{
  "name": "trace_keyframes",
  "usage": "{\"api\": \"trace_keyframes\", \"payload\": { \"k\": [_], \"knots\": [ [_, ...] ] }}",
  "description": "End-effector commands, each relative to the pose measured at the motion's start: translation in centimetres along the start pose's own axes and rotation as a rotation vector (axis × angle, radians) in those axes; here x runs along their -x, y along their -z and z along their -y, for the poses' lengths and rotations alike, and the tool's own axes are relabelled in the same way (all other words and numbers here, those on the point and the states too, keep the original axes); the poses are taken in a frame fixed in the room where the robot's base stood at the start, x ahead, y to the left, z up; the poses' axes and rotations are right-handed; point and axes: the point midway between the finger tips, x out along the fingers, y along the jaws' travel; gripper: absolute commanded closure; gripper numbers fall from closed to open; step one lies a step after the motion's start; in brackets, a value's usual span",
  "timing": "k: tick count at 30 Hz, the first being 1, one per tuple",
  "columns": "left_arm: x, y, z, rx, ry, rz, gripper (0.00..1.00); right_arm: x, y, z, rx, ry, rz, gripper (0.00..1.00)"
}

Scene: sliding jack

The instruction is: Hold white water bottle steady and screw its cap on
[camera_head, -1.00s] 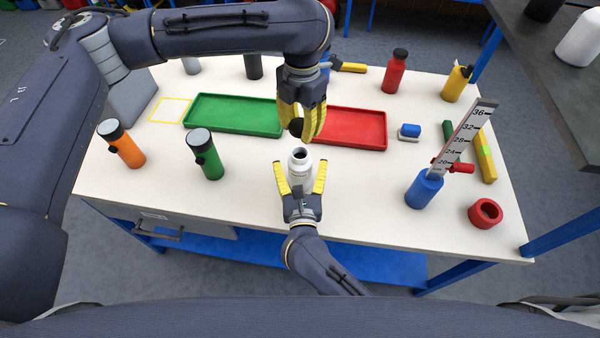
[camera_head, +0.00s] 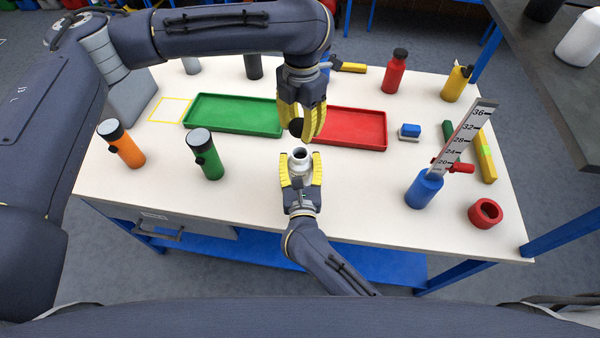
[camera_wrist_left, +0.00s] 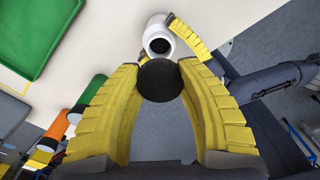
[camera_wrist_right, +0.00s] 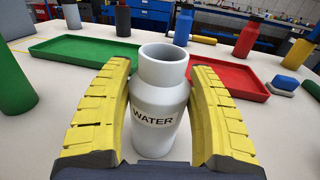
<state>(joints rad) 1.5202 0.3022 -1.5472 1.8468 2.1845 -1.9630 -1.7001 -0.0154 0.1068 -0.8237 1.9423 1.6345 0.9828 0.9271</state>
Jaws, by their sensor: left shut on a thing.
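The white water bottle (camera_head: 300,161) stands upright and uncapped on the table, its dark opening facing up. Its WATER label shows in the right wrist view (camera_wrist_right: 156,118). My right gripper (camera_head: 301,165) has a finger on each side of the bottle, very close to its body; whether both fingers press on it I cannot tell. My left gripper (camera_head: 302,135) points down above the bottle, shut on the round black cap (camera_wrist_left: 160,80). The cap (camera_head: 296,127) is apart from the bottle, above and slightly behind its mouth in the head view.
A green tray (camera_head: 233,133) and a red tray (camera_head: 383,147) lie behind the bottle. Orange (camera_head: 127,152) and green (camera_head: 209,163) bottles stand to the left. A blue holder with a ruler (camera_head: 424,190) and a red ring (camera_head: 485,213) are to the right. The table around the bottle is clear.

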Motion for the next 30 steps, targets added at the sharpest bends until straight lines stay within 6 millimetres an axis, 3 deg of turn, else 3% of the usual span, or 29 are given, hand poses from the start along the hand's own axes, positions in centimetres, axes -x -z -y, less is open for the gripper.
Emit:
{"api": "trace_keyframes", "payload": {
  "k": [1,11,14,24,30],
  "knots": [
    [0.0,0.0,0.0,0.000,0.000,0.000,0.78,0.0,0.0,0.0,0.000,0.000,0.000,0.53],
    [0.0,0.0,0.0,0.000,0.000,0.000,0.78,0.0,0.0,0.0,0.000,0.000,0.000,0.90],
    [-0.3,0.0,0.0,0.000,0.000,0.000,0.78,0.0,0.0,0.0,0.000,0.000,0.000,0.90],
    [-4.2,0.0,0.0,0.001,0.000,0.009,0.78,0.0,0.0,0.0,0.000,0.000,0.000,0.90],
    [-5.0,0.0,0.0,0.000,0.000,0.011,0.78,0.0,0.0,0.0,0.000,0.000,0.000,0.90]
  ]
}}
